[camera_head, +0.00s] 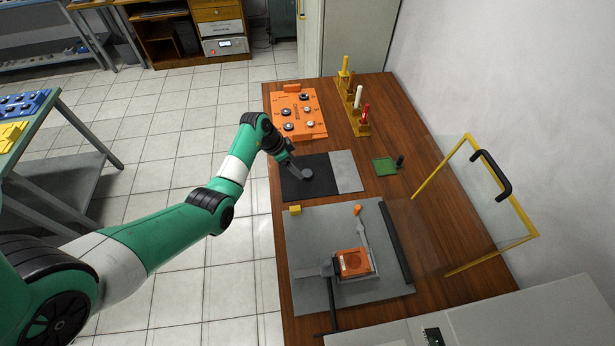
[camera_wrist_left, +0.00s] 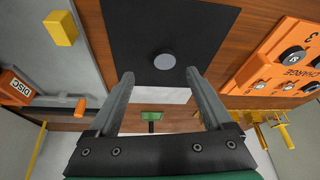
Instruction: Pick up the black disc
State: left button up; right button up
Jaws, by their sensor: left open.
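A small round disc (camera_wrist_left: 164,61) lies on the black part of a mat (camera_wrist_left: 190,22); it looks grey rather than black in the wrist view. It also shows in the head view (camera_head: 307,174), right at my fingertips. My left gripper (camera_wrist_left: 160,74) is open, its two fingers spread to either side of the disc's near edge in the picture. Nothing is between the fingers that I can see as held; the gap in height to the disc is hard to tell. In the head view the left gripper (camera_head: 298,167) is over the mat. My right gripper is out of view.
An orange board (camera_head: 296,112) with several round pieces stands behind the mat. A grey plate (camera_head: 310,225) in front carries an orange block (camera_head: 353,262) and a yellow block (camera_head: 295,210). A green pad (camera_head: 384,166) and a yellow-framed clear panel (camera_head: 480,210) are at right.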

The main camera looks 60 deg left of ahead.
aim_at(306, 173)
pick_arm(q)
jog(key=shift+x, duration=0.95)
jog(key=shift+w+f, duration=0.1)
jog(key=shift+w, duration=0.05)
jog(key=b+x, duration=0.5)
jog(key=shift+w+a, duration=0.25)
jog(key=shift+a, duration=0.1)
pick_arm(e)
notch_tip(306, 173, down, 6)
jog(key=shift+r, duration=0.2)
pick_arm(q)
grip_shut()
